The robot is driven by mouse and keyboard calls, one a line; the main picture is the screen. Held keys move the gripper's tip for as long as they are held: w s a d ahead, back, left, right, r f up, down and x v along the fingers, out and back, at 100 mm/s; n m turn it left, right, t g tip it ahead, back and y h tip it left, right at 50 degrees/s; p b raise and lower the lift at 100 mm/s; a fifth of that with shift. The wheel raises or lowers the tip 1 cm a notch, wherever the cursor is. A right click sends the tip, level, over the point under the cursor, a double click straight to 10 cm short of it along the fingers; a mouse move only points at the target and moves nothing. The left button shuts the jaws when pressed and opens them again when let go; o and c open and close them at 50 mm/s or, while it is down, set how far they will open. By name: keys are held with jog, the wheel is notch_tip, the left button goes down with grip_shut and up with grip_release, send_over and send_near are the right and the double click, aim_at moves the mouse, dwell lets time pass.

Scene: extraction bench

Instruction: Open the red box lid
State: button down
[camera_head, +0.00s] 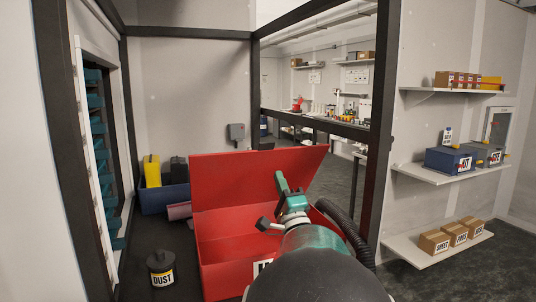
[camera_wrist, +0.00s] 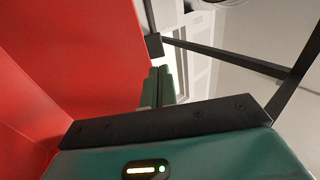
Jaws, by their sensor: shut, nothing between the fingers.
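The red box (camera_head: 228,250) stands on the floor in the middle of the head view. Its lid (camera_head: 240,175) is raised and stands up at the back, so the box's inside shows. My green gripper (camera_head: 280,181) is over the right part of the box, in front of the lid in the head view. In the wrist view its two fingers (camera_wrist: 162,74) are together with nothing between them. Red surfaces (camera_wrist: 75,45) fill the left of that view, close to the fingers; I cannot tell whether they touch. My arm hides the box's front right part.
A black DUST container (camera_head: 161,268) stands left of the box. A blue bin (camera_head: 163,199) with yellow and black items is behind it. Dark frame posts (camera_head: 381,130) rise at both sides. Shelves (camera_head: 440,173) with boxes are on the right wall. A black hose (camera_head: 348,228) lies right of the box.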

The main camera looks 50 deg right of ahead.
aim_at(267, 144)
jog(key=x, duration=1)
